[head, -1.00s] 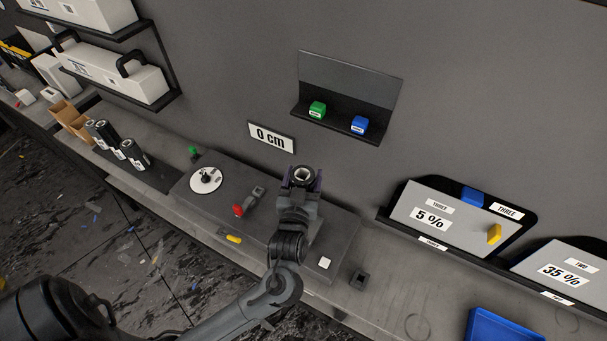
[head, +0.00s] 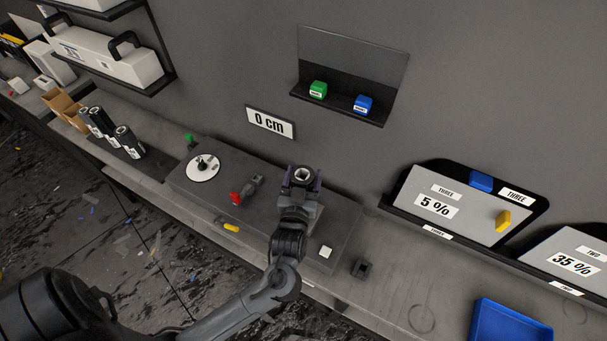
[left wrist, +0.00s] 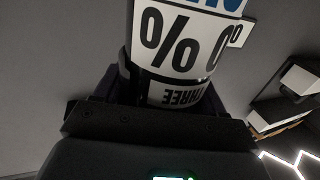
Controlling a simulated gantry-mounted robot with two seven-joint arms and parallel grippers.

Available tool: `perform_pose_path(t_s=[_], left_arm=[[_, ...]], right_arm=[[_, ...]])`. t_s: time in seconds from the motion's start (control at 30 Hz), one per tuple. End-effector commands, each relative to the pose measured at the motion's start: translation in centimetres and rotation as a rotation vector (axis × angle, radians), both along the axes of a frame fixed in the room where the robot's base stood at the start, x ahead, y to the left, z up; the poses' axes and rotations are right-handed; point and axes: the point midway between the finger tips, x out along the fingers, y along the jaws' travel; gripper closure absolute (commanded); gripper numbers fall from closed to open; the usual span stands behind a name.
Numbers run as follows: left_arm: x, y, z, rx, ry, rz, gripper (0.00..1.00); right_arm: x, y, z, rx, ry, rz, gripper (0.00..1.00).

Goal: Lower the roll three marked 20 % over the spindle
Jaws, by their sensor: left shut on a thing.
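My left gripper (head: 302,180) is shut on a roll, which is held over the dark machine block (head: 340,232). In the head view the roll (head: 303,173) shows its round end with the hollow core facing up. In the left wrist view the roll (left wrist: 185,92) has a white label with "%" and "0" and the word "THREE" upside down; the rest of the number is cut off. The spindle (head: 203,162) is a short dark post on a white disc (head: 203,173), left of the roll and apart from it. My right gripper is not in view.
A red-ended part (head: 240,196) lies on the block between the disc and my gripper. Several dark rolls (head: 103,122) stand at the left. A shelf with green and blue blocks (head: 340,105) hangs on the wall. Panes (head: 455,205) and a blue tray (head: 510,322) are at the right.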

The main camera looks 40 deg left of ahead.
Motion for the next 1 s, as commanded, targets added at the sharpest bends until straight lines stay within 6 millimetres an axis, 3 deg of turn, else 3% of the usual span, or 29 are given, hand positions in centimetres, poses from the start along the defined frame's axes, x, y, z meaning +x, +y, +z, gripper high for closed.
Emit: perform_pose_path(t_s=[0.6,1.0], left_arm=[[0.0,0.0,-4.2,0.000,0.000,-0.001,0.72],[0.0,0.0,-5.2,0.000,-0.001,0.000,0.72]], right_arm=[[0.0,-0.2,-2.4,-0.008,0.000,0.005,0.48],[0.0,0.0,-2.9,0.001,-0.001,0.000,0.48]])
